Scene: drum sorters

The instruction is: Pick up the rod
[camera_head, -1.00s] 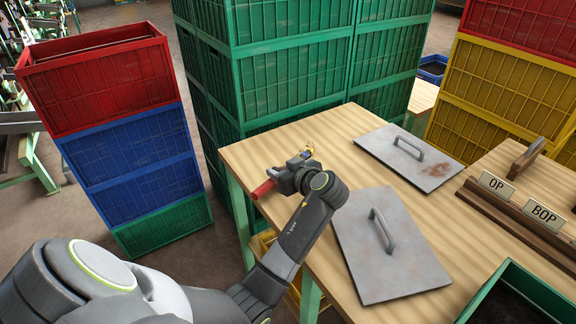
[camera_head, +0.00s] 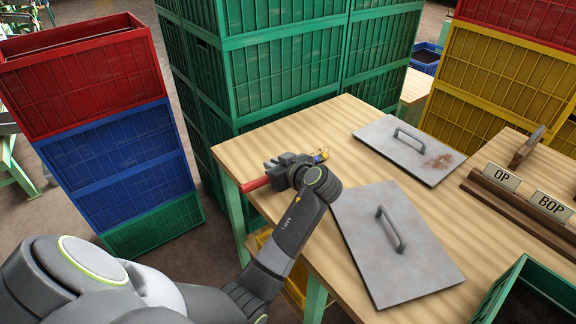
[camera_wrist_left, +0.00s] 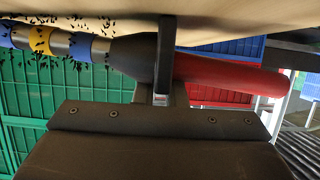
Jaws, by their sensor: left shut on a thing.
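The rod has a red handle (camera_head: 256,183), a dark middle and a far end with blue and yellow bands (camera_head: 321,156). My left gripper (camera_head: 285,169) is shut on the rod near its middle, over the left part of the wooden table (camera_head: 248,150). In the left wrist view the red handle (camera_wrist_left: 225,76) points right, and the banded end (camera_wrist_left: 60,43) with dark specks points left. One dark finger (camera_wrist_left: 165,60) crosses the rod. I cannot tell whether the rod touches the table. My right gripper is not in view.
Two grey metal plates with handles, one nearer (camera_head: 393,250) and one farther (camera_head: 405,152), lie on the table. Tall green crates (camera_head: 270,75) stand behind it. Red, blue and green crates (camera_head: 120,165) stand at the left. A dark green bin (camera_head: 535,290) is at lower right.

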